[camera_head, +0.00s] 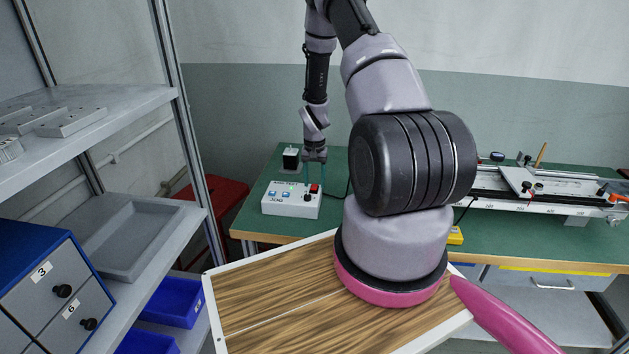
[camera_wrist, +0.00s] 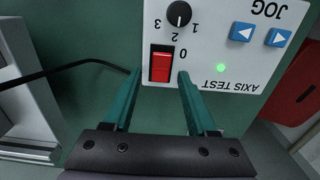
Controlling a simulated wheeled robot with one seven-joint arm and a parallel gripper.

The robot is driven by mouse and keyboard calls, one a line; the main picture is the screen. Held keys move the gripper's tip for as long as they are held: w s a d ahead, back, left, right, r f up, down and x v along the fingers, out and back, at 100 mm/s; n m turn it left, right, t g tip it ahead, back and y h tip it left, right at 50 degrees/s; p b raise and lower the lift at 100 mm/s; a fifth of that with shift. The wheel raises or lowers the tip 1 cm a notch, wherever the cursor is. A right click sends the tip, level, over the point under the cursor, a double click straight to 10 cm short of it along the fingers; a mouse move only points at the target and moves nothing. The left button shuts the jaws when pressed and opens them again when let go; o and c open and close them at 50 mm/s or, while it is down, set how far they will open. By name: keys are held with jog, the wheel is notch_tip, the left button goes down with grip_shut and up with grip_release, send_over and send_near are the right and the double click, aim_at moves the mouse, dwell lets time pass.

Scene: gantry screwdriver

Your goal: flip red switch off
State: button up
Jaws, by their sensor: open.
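The red switch (camera_wrist: 161,66) sits in a black frame on a white control box (camera_wrist: 210,50). In the wrist view it appears near the box's lower edge, beside the "0" mark. A green light (camera_wrist: 221,68) on the box is lit. My gripper (camera_wrist: 158,76) is open, its two teal fingers on either side of the switch in the picture. I cannot tell whether they touch the box. In the head view, my gripper (camera_head: 306,180) points down over the box (camera_head: 290,203) and the red switch (camera_head: 315,188) shows at its right.
A black knob (camera_wrist: 179,13) and blue arrow buttons (camera_wrist: 242,32) share the box. A black cable (camera_wrist: 70,67) runs beside it. The green table (camera_head: 270,232) also carries a linear rail (camera_head: 540,190). A shelf (camera_head: 150,240) stands at left.

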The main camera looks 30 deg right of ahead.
grip_shut()
jog(key=shift+s+a+t+h, duration=0.3)
jog(key=shift+t+h, duration=0.2)
jog(key=shift+t, duration=0.2)
jog(key=shift+s+r+t+h, duration=0.15)
jog(key=shift+t+h, duration=0.35)
jog(key=shift+t, duration=0.3)
grip_release()
